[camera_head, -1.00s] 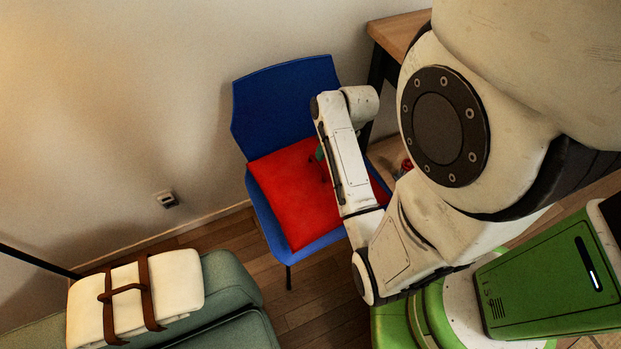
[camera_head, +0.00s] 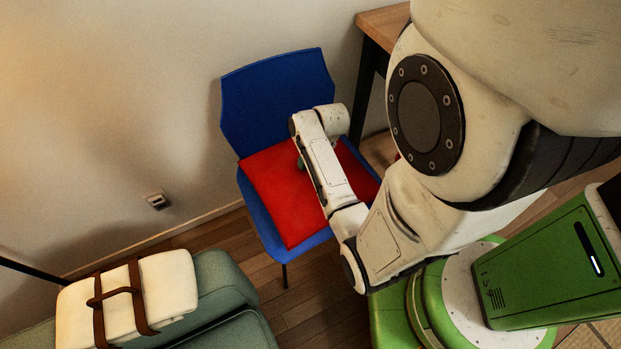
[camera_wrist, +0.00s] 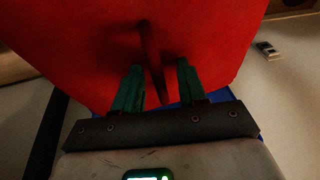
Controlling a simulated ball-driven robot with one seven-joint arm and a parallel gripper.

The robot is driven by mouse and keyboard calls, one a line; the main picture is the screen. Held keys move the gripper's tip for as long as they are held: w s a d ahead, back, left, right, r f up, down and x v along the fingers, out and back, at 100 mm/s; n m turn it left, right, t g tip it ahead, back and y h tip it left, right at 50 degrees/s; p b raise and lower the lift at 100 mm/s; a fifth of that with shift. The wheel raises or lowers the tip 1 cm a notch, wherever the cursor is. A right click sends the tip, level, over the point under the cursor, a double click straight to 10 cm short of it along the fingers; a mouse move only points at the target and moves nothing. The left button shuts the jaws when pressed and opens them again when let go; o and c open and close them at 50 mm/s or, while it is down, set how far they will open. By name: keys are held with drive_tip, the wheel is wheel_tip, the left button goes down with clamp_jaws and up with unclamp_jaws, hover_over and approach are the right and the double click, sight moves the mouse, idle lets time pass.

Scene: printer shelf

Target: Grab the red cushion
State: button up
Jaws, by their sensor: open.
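The red cushion (camera_head: 276,190) lies on the seat of a blue chair (camera_head: 275,95) against the wall. My forearm covers part of its right side in the head view. In the wrist view the cushion (camera_wrist: 220,35) fills the upper middle. My gripper (camera_wrist: 160,65) shows there as two green fingers, apart and with their tips over the near part of the cushion. A dark narrow strip, perhaps a fold or shadow, shows between and beyond the fingers. I cannot tell whether the fingertips touch the cushion. In the head view the gripper is mostly hidden behind my arm.
A green-grey sofa (camera_head: 215,285) with a folded white blanket (camera_head: 178,285) bound by brown straps is at the lower left. A wooden table (camera_head: 383,22) stands behind the chair to the right. Bare wooden floor (camera_head: 285,312) lies in front of the chair.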

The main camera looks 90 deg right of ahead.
clamp_jaws()
idle(1.4)
